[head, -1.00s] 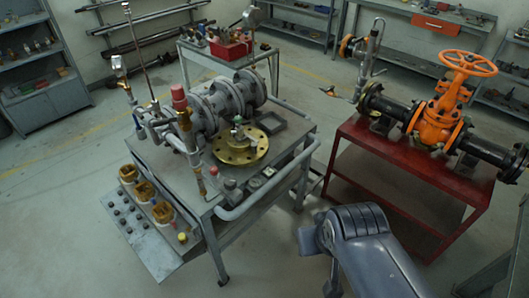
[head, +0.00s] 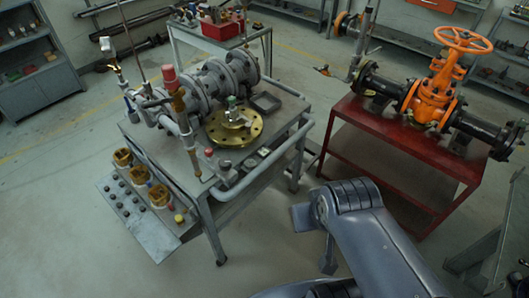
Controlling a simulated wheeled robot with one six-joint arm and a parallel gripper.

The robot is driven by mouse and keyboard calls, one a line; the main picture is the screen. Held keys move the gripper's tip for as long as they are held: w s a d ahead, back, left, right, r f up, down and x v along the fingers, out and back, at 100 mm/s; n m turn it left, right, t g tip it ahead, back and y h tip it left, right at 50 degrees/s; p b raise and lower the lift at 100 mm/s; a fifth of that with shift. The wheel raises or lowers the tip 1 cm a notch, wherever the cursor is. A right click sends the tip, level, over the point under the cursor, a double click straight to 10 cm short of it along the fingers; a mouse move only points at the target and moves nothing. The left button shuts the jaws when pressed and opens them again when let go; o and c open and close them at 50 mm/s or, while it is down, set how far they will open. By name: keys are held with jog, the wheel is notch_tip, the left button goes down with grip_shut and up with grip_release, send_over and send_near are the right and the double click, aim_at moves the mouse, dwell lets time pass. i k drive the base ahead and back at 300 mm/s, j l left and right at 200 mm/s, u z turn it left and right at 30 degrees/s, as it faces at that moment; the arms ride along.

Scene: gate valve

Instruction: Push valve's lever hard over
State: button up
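An orange gate valve (head: 432,98) with a round orange handwheel (head: 463,40) on top sits in a black pipe run on a red stand at the right. On the grey workbench, a brass flange (head: 234,128) carries a small green-topped fitting (head: 232,103). I cannot make out a clear lever on either. My grey arm rises from the lower right, with a joint near the middle of the picture. Grey pieces beside that joint may be part of my gripper (head: 316,237), but its fingers are not clear. It is apart from both valve assemblies.
The grey workbench (head: 280,160) has a side rail and a lower panel (head: 142,222) with several brass parts. The red stand (head: 395,150) is at the right. A bench with a red bin (head: 222,30) stands behind. Floor is open between bench and stand.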

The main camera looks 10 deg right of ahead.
aim_at(236, 104)
jog(key=i+u, duration=0.15)
jog(key=i, duration=1)
